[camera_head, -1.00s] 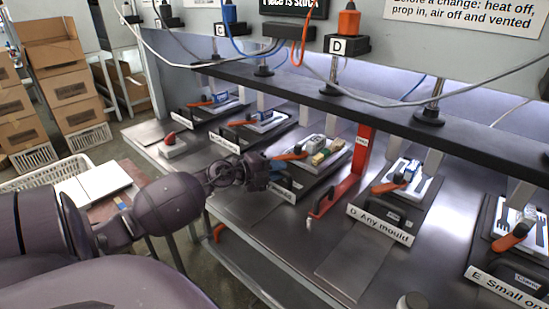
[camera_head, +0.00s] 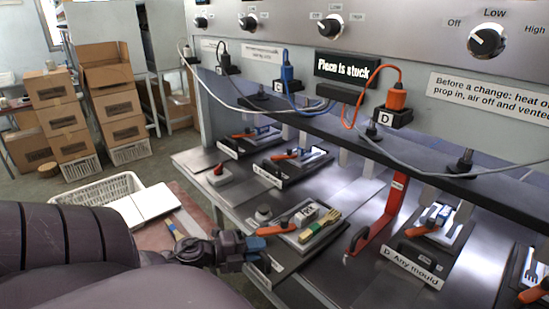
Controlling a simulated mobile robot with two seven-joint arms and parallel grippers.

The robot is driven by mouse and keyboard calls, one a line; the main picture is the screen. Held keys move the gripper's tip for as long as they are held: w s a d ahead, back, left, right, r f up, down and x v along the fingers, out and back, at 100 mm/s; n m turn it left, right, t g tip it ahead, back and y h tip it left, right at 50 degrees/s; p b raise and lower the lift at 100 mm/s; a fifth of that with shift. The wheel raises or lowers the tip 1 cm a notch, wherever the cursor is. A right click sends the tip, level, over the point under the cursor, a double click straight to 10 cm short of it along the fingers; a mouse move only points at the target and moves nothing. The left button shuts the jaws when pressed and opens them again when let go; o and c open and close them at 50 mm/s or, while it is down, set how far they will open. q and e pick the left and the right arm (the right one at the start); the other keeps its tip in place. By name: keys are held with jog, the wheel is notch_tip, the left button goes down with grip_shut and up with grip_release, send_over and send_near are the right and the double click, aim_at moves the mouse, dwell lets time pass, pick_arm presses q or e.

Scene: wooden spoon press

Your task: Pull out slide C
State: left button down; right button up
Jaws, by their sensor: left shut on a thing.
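Slide C (camera_head: 290,236) is a dark plate with a pale tray, in the middle of the metal bench. The gripper hides the grip and part of the slide's front label. My right gripper is not in view.
A red upright prop (camera_head: 388,215) stands right of slide C. Slide D (camera_head: 425,245) is beyond it; two similar slides lie to the left. A white crate (camera_head: 98,190) and cardboard boxes stand at left.

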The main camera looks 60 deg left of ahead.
pick_arm(q)
jog(key=s, duration=0.4)
jog(key=shift+s+d, duration=0.15)
jog(key=shift+d, duration=0.05)
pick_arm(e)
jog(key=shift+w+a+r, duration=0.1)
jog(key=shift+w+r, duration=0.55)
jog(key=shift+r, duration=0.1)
pick_arm(q)
jog(key=shift+f, duration=0.1)
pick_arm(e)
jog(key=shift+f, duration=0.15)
pick_arm(q)
jog(key=c, duration=1.5)
grip_release()
jog(key=shift+o, duration=0.6)
jog(key=shift+s, duration=0.15)
jog(key=v, duration=1.1)
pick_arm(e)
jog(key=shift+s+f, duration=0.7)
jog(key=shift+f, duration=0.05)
